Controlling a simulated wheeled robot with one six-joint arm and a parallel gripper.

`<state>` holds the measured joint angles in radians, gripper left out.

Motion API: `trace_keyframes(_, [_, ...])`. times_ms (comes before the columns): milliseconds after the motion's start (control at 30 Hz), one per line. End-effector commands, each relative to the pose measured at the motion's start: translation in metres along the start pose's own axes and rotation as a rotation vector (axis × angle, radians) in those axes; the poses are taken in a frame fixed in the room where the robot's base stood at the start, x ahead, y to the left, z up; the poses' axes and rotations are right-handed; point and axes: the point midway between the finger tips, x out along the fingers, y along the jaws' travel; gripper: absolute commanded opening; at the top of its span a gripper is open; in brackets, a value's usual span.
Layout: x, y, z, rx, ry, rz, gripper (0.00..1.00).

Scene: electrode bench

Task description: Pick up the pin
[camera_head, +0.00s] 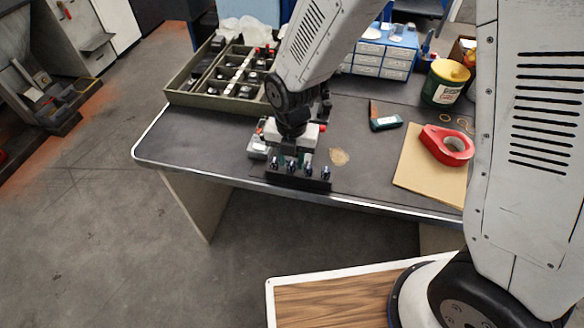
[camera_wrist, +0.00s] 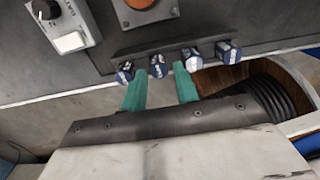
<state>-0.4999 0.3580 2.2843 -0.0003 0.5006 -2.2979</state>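Several short pins with dark blue and silver ends stand in a row in a black rack (camera_head: 297,180) at the table's front edge. In the wrist view the rack (camera_wrist: 165,44) crosses the upper middle. The second pin from the left (camera_wrist: 158,67) appears between the teal fingertips of my gripper (camera_wrist: 160,76). The third pin (camera_wrist: 193,60) is just right of the right fingertip. My gripper's fingers are apart, with a clear gap between them. I cannot tell whether they touch any pin. In the head view my arm partly hides the gripper near the rack.
A green divided tray (camera_head: 190,98) is at back left. Red tape (camera_head: 430,140) lies on brown card (camera_head: 410,175) at right. The table front edge is close.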

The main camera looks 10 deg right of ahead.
Motion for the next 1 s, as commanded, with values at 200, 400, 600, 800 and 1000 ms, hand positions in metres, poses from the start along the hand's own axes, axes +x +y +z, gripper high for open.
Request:
trace_keyframes(200, [0.015, 0.000, 0.000, 0.000, -0.001, 0.001, 0.30])
trace_keyframes(400, [0.014, 0.001, 0.000, 0.001, -0.001, 0.001, 0.22])
trace_keyframes(600, [0.014, 0.001, 0.000, 0.001, -0.001, 0.001, 0.00])
trace_keyframes(800, [0.012, 0.001, 0.000, 0.001, -0.002, 0.002, 0.00])
trace_keyframes(1000, [-0.015, 0.001, 0.001, 0.001, -0.004, 0.005, 0.00])
